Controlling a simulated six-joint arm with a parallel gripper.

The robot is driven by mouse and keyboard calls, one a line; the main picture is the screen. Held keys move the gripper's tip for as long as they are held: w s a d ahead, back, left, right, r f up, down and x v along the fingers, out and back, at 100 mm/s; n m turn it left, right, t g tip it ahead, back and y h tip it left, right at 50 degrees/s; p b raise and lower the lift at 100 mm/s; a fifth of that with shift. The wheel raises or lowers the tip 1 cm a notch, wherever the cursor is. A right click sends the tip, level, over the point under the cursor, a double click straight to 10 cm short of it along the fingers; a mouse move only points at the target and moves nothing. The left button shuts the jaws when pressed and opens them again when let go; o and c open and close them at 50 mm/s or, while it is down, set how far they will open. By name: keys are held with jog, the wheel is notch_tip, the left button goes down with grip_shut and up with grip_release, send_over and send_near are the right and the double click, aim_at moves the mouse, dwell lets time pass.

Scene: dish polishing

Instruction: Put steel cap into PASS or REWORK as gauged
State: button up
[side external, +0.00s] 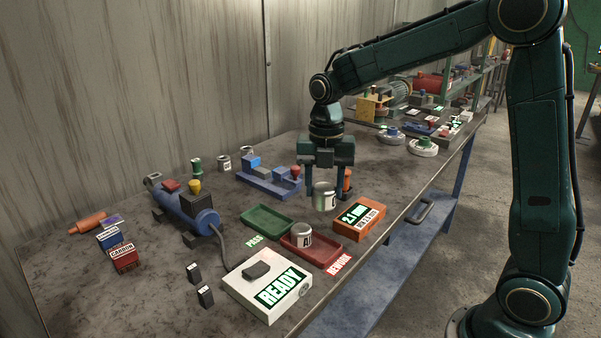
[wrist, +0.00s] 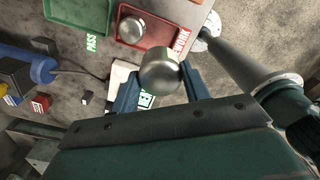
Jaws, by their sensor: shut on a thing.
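My gripper (side external: 323,190) is shut on a steel cap (side external: 325,196), held above the table near the trays. The held cap also shows between the fingers in the wrist view (wrist: 161,72). A second steel cap (side external: 302,236), with a letter on its side, sits in the red REWORK tray (side external: 327,259); it shows there in the wrist view too (wrist: 131,29). The green PASS tray (side external: 262,218) is empty in the side view. An orange gauge box (side external: 357,221) shows a green display that seems to read 2.1 with a unit.
A white box (side external: 268,286) reading READY stands at the table's front. A blue polishing machine (side external: 190,213), small CARBON boxes (side external: 124,257) and a blue fixture (side external: 270,182) stand to the left and behind. More parts crowd the back right.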

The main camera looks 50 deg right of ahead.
notch_tip(320, 180, down, 9)
jog(key=shift+f, duration=0.15)
jog(key=shift+f, duration=0.1)
jog(key=shift+f, duration=2.05)
jog(key=o, duration=0.9)
jog(key=shift+f, duration=0.15)
notch_tip(320, 180, up, 12)
jog(key=shift+f, duration=0.1)
jog(key=shift+r, duration=0.3)
